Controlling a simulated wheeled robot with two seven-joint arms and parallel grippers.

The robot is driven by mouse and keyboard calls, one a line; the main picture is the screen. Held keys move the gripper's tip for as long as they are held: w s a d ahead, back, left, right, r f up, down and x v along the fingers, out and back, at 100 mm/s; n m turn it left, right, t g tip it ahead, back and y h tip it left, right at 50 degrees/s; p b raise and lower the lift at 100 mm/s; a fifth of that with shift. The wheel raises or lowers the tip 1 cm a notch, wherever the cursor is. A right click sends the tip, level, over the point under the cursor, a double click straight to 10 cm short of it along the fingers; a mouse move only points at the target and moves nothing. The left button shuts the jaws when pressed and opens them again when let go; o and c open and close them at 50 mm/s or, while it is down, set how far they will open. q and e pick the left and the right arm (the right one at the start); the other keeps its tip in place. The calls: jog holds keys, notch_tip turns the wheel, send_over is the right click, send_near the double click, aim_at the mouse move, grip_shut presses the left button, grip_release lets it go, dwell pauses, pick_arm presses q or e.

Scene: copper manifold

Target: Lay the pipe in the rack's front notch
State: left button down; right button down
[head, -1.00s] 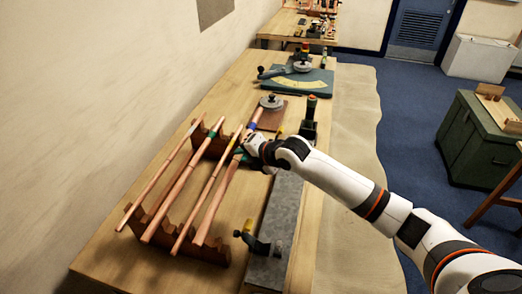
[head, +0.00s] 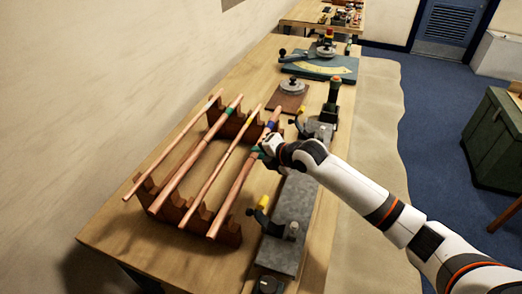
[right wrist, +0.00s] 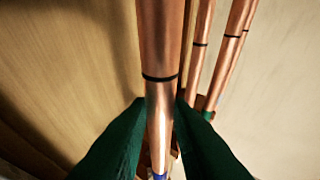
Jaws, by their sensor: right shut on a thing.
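The copper pipe (head: 238,184) lies lengthwise over the right end of the wooden rack (head: 229,234), with a blue band near its far end. My right gripper (head: 258,150) is shut on it toward that far end. In the right wrist view its green fingers (right wrist: 158,125) stand on both sides of the pipe (right wrist: 160,45), just past a black ring. The near end overlaps the rack's near rail at its rightmost notch; I cannot tell whether it touches the notch floor. The far rail beneath the pipe is partly hidden by the gripper. My left gripper is not in view.
Several other copper pipes (head: 190,165) lie across the rack to the left. A grey block with a clamp (head: 290,227) stands right of the rack. A round-topped fixture (head: 291,86) and a green protractor plate (head: 318,66) are farther back. Bare bench shows left of the rack.

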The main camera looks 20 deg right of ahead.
jog(key=shift+f, duration=0.4)
jog(key=c, duration=1.2)
grip_release()
jog(key=shift+c, duration=0.2)
jog(key=shift+f, duration=0.1)
jog(key=b+v, duration=0.3)
jog(key=v, duration=0.9)
jog(key=shift+d, duration=0.1)
